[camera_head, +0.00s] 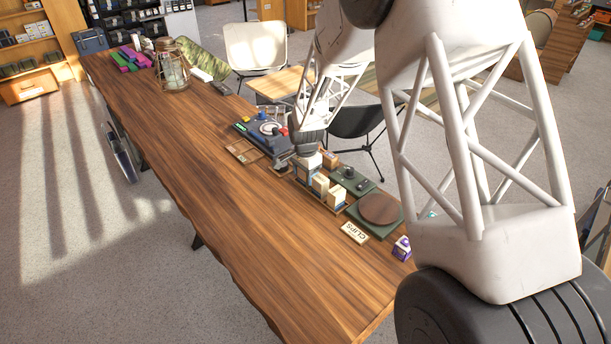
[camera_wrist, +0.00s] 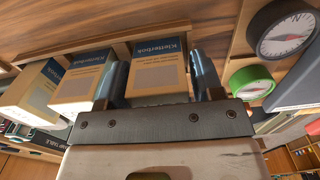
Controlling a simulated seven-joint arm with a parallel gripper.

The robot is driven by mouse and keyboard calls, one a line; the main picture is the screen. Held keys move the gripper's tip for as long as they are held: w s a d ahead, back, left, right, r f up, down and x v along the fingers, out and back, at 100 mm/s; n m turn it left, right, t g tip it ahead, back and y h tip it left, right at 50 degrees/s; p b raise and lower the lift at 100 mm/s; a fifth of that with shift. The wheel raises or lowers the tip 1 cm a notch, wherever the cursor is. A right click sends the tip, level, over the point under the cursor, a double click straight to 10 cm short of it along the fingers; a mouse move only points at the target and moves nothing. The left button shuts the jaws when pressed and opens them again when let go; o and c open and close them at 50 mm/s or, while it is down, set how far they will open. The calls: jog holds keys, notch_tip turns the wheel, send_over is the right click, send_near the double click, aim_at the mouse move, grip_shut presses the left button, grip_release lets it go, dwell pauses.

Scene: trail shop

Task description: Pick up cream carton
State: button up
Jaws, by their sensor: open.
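In the head view two of the cartons show at the tray's front, one carton (camera_head: 321,183) and another (camera_head: 337,195). My gripper (camera_wrist: 160,72) is open, its blue-grey fingers on either side of the first carton. I cannot tell whether either finger touches it. The carton's lower part is hidden by the gripper.
A dark green tray (camera_head: 357,182), a round brown board (camera_head: 380,208), a "CLIPS" sign (camera_head: 354,232) and a purple box (camera_head: 402,248) are nearby. The wooden table (camera_head: 230,200) is clear at left.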

dwell(0.4)
jog(key=c, duration=0.7)
jog(key=shift+r, duration=0.15)
jog(key=shift+r, duration=4.85)
jog(key=s+d+n, duration=0.1)
jog(key=s+d, duration=0.3)
jog(key=d, duration=0.3)
jog(key=s+d+n, duration=0.1)
jog(key=s+d, duration=0.3)
jog(key=d, duration=0.4)
jog(key=s+d+f, duration=0.1)
jog(key=s+d, duration=0.3)
jog(key=d, duration=0.3)
jog(key=shift+s+d+n, duration=0.35)
jog(key=shift+s+n, duration=0.05)
